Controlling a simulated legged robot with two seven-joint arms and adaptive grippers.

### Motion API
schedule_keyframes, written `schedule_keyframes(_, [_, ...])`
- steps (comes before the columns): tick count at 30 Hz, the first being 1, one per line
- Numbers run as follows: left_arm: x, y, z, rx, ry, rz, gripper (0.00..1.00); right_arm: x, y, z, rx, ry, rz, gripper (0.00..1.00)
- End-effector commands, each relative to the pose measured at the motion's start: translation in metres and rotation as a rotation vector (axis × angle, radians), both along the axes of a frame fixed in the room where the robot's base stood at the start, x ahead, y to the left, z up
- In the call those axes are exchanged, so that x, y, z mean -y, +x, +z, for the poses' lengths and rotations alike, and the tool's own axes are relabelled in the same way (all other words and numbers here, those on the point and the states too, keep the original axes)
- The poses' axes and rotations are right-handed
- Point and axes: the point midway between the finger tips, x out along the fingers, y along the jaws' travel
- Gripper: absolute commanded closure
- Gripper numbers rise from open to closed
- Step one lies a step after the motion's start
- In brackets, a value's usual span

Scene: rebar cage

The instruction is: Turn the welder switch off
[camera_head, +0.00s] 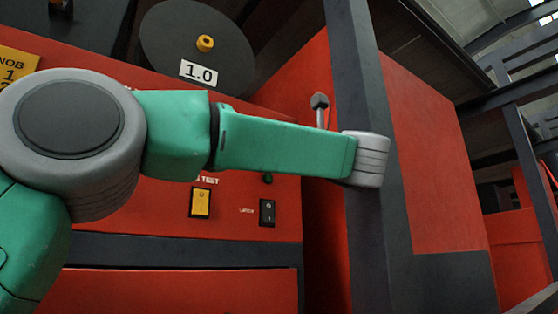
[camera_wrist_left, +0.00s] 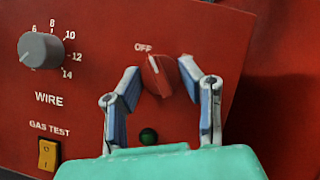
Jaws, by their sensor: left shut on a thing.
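The welder switch, a red rotary knob (camera_wrist_left: 158,77), is on the red welder panel in the left wrist view. Its white mark points up and slightly left, toward the OFF label (camera_wrist_left: 143,48). My left gripper (camera_wrist_left: 160,70) has its two blue-padded fingers on either side of the knob and is shut on it. In the head view my green left arm crosses in front of the panel and hides the knob and the gripper. My right gripper is in neither view.
A green lamp (camera_wrist_left: 148,137) is below the knob. The WIRE dial (camera_wrist_left: 41,50) and yellow gas test switch (camera_wrist_left: 48,154) are to its left. In the head view a black switch (camera_head: 267,212) is below my arm, and a dark post (camera_head: 365,90) stands at the right.

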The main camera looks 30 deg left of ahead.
Motion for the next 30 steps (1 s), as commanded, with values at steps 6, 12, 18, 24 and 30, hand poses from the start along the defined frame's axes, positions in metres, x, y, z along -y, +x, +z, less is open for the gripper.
schedule_keyframes(6, [-0.002,0.005,-0.007,0.105,-0.055,0.001,0.96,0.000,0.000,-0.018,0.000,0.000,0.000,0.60])
schedule_keyframes(12, [-0.001,0.005,-0.005,0.164,-0.079,0.000,0.96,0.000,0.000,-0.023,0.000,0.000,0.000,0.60])
schedule_keyframes(18, [-0.001,0.004,-0.003,0.188,-0.085,-0.001,0.96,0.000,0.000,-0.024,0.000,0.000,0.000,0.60])
schedule_keyframes(24, [-0.001,0.004,-0.002,0.191,-0.085,-0.002,0.96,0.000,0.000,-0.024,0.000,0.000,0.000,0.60])
schedule_keyframes(30, [-0.001,0.004,-0.001,0.191,-0.085,-0.002,0.53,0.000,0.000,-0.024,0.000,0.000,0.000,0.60])
